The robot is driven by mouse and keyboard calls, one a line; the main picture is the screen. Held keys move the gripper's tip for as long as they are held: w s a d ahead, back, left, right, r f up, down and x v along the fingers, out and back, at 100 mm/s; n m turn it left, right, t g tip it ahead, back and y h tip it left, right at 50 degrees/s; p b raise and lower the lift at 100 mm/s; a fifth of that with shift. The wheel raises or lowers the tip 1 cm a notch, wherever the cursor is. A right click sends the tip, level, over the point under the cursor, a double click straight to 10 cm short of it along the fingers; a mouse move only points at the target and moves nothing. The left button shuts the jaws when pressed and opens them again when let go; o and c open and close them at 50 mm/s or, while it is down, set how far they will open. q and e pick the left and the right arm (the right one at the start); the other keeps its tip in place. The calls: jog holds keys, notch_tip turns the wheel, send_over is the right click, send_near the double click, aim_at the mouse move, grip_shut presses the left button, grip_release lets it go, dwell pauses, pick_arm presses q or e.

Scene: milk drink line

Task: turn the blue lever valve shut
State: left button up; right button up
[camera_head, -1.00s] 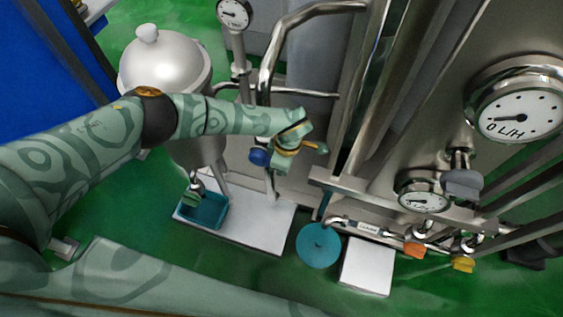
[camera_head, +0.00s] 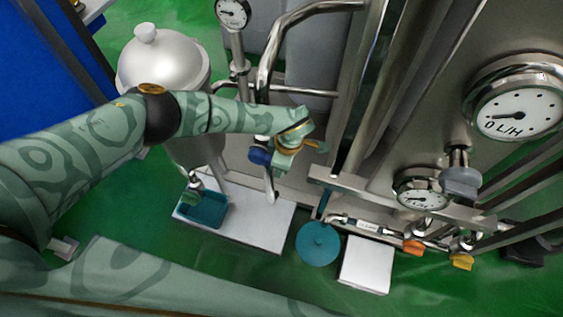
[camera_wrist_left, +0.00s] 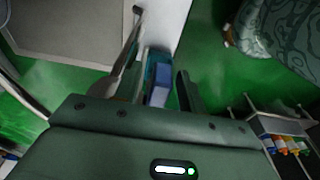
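The blue lever valve (camera_head: 260,156) shows in the head view as a blue handle just below my left forearm, by the steel pipe with the down-turned spout. My left gripper (camera_head: 299,152) is beside it on the right, partly hidden by my own wrist. In the left wrist view the blue lever (camera_wrist_left: 159,90) lies between the two spread fingers of my left gripper (camera_wrist_left: 160,62). A gap shows between the lever and the right-hand finger; contact on the other side is unclear. My right gripper is not in view.
A white plate (camera_head: 255,222) with a teal tray (camera_head: 206,213) is below the spout. A teal disc (camera_head: 318,244) and a white box (camera_head: 366,265) stand right of it. Steel pipes, gauges (camera_head: 516,112) and orange (camera_head: 413,247) and yellow (camera_head: 462,262) handles crowd the right.

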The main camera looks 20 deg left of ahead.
pick_arm(q)
notch_tip(320, 180, up, 16)
jog(key=d+p, duration=0.2)
jog(key=p, duration=0.3)
jog(key=shift+d+f, duration=0.15)
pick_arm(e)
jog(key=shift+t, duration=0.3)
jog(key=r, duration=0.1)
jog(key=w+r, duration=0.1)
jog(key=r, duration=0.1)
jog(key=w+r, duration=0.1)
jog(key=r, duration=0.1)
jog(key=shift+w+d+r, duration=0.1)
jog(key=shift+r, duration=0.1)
